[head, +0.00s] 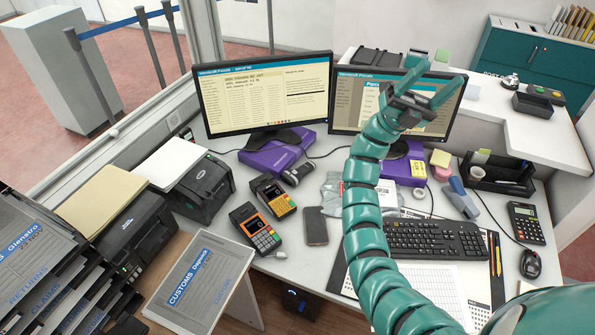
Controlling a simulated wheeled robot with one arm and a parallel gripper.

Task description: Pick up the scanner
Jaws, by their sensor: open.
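A blue-and-grey handheld device (460,198), which looks like the scanner, lies on the white desk at the right. It is above the keyboard's right part and beside a black desk organizer. My gripper (444,72) is raised in front of the right monitor, its two teal fingers spread apart and empty. It is up and to the left of the scanner in the picture, well apart from it. My arm crosses the middle of the desk and hides part of it, but not the scanner.
The keyboard (435,239), black organizer (488,185), calculator (525,222) and mouse (530,264) surround the scanner. Monitors (262,95) stand behind on purple boxes. Card terminals (256,229), a phone (315,226) and printers (137,236) are at the left. A cable runs right of the scanner.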

